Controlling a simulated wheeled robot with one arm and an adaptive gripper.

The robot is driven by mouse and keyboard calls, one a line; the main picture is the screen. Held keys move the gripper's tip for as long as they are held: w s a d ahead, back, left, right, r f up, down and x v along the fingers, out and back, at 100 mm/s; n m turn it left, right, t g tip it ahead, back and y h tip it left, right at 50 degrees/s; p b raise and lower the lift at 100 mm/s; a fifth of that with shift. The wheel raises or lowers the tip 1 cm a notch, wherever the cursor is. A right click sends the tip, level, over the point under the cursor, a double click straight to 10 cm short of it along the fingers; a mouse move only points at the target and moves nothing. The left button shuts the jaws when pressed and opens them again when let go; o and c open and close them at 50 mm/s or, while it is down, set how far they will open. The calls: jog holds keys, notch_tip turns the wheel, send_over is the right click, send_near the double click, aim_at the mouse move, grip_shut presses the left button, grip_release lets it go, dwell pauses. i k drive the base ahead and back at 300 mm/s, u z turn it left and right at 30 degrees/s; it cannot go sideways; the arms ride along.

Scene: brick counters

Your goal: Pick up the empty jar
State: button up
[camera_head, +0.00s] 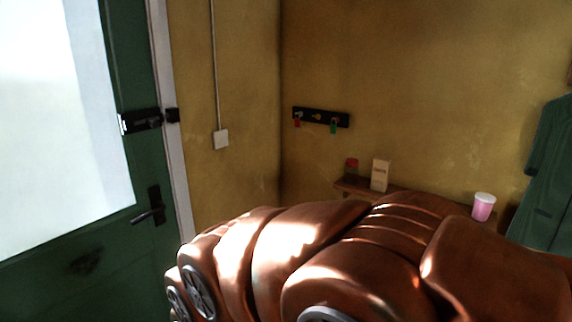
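A small dark jar-like container (351,169) with a reddish upper part stands on a wooden shelf or ledge (352,187) against the back wall. It is too small and dark to tell whether it is the empty jar or whether anything is inside. No other jar can be made out. My gripper is not in view. Large glossy brown arm links, which look like mine, fill the lower middle and right and hide what lies behind them.
A beige box (380,175) stands just right of the container. A pink cup (483,207) is farther right. A hook rack (321,117) hangs on the wall with small items. A green door (140,80) is at left, a green garment (548,180) at right.

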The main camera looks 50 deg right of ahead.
aim_at(352, 169)
jog(key=z, duration=0.15)
jog(key=i, duration=1.05)
jog(key=z, duration=1.05)
jog(key=i, duration=0.55)
jog(key=z, duration=0.35)
